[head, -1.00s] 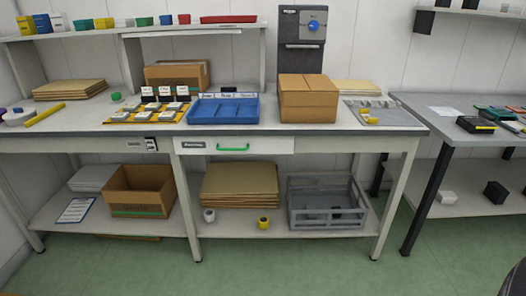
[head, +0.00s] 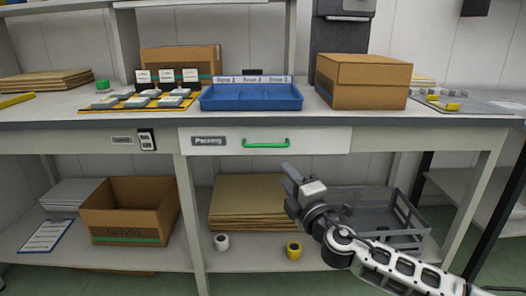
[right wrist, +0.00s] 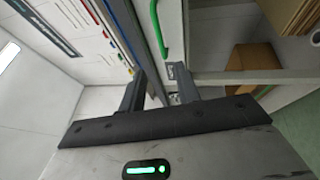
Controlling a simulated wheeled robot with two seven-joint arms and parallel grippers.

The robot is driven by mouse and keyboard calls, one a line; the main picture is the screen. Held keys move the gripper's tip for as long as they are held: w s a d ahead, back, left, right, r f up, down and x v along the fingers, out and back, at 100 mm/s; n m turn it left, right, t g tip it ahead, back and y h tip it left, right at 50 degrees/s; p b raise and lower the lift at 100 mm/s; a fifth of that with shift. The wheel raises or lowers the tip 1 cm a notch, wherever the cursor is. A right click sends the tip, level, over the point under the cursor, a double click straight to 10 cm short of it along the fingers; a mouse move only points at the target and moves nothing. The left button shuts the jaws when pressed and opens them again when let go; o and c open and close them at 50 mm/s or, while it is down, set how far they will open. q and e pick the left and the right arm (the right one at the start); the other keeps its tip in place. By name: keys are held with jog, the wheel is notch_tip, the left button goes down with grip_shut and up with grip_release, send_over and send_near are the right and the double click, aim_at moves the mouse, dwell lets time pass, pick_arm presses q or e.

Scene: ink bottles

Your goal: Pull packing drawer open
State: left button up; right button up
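The packing drawer (head: 320,140) is a white drawer front under the tabletop, with a dark label reading "Packing" at its left. It looks shut, flush with the table frame. Its green bar handle (head: 265,144) is in the middle of the front; the handle also shows in the right wrist view (right wrist: 158,28), beyond the fingers. My right gripper (head: 288,172) is in front of the table, just below and right of the handle, apart from it. In the right wrist view its two fingers (right wrist: 160,88) are spread with nothing between them. My left gripper is not in view.
On the tabletop stand a blue divided tray (head: 252,105), a cardboard box (head: 362,82) and ink bottle packs on a yellow mat (head: 115,106). On the lower shelf are an open carton (head: 130,222), stacked cardboard (head: 240,200) and a grey crate (head: 415,232), partly hidden by my right arm.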

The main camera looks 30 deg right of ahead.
send_near(265, 149)
jog(key=w+r, duration=0.2)
jog(key=w+a+r, duration=0.1)
jog(key=w+r, duration=0.1)
jog(key=w, duration=0.1)
jog(key=shift+w+r+b, duration=0.1)
jog(key=shift+w+b, duration=0.15)
jog(key=shift+b, duration=0.1)
jog(key=shift+c, duration=0.3)
grip_shut()
